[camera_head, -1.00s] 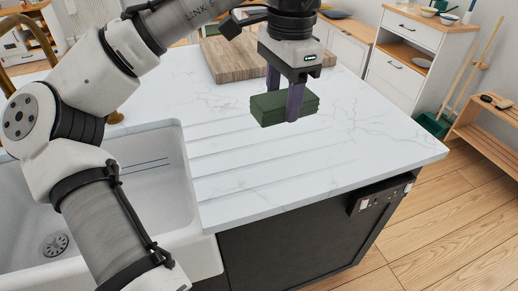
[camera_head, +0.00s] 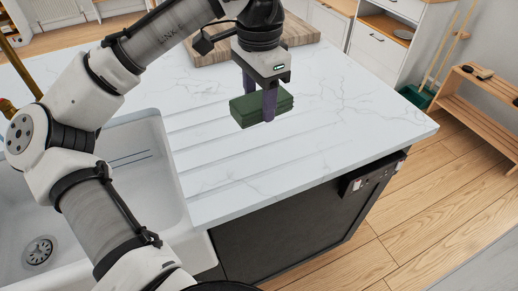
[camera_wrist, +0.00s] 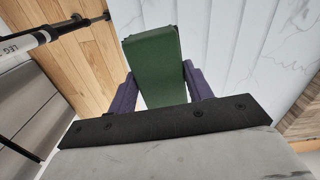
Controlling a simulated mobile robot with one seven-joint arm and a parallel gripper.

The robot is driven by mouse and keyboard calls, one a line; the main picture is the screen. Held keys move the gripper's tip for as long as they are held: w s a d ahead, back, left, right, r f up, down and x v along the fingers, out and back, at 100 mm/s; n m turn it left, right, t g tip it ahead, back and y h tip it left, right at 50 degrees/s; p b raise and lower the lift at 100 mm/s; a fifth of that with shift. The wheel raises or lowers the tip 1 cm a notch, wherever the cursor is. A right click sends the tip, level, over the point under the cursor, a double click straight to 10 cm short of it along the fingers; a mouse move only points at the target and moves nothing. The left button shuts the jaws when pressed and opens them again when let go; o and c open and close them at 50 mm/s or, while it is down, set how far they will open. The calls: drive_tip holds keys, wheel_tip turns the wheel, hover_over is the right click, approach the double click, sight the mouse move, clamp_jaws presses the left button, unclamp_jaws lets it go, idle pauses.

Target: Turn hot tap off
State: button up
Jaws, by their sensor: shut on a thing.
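My gripper (camera_head: 257,97) is shut on a dark green block-like thing (camera_head: 283,103), which looks like a folded cloth or sponge. It is held over the grooved right part of the white counter. In the wrist view the green thing (camera_wrist: 152,65) sits between the two purple fingers. A brass tap (camera_head: 12,45) shows only in part at the left edge of the head view. Its handles are not visible, so I cannot tell hot from cold or whether water runs. The white sink (camera_head: 150,190) is at the left, partly hidden by my arm.
A wooden board (camera_head: 205,52) lies at the back of the white marbled counter (camera_head: 370,105). A dark appliance front (camera_head: 290,225) is below the counter's front edge. A wooden rack (camera_head: 480,100) stands at the right.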

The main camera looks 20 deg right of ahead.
drive_tip(key=p, duration=0.2)
approach(259, 161)
wheel_tip(259, 161, down, 6)
drive_tip(key=shift+r, duration=0.25)
drive_tip(key=shift+f+b, duration=0.15)
drive_tip(key=shift+b, duration=0.15)
drive_tip(key=shift+f, duration=0.25)
drive_tip(key=o, duration=0.9)
drive_tip(key=shift+r, duration=0.1)
drive_tip(key=shift+b, duration=0.3)
